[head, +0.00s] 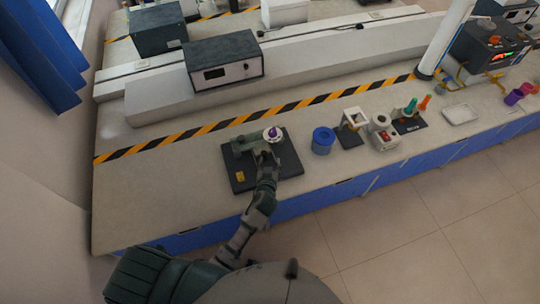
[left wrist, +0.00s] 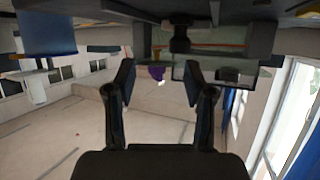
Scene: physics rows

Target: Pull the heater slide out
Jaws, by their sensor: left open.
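A grey-green device (head: 245,144) stands on a black base plate (head: 287,166) near the bench's front edge. A white round part with a purple top (head: 272,134) is at its right end. I cannot tell which part is the heater slide. My left gripper (head: 265,154) is at the front of the device and hides part of it. In the left wrist view, my left gripper (left wrist: 160,80) is open with nothing between its fingers. A purple part (left wrist: 157,72) shows beyond the fingertips; contact cannot be told. My right gripper is not in view.
A blue round container (head: 323,140) stands just right of the plate, with small lab items and a white tray (head: 459,114) farther right. Behind runs a yellow-black stripe (head: 230,122) and a black instrument box (head: 224,62). The bench left of the plate is clear.

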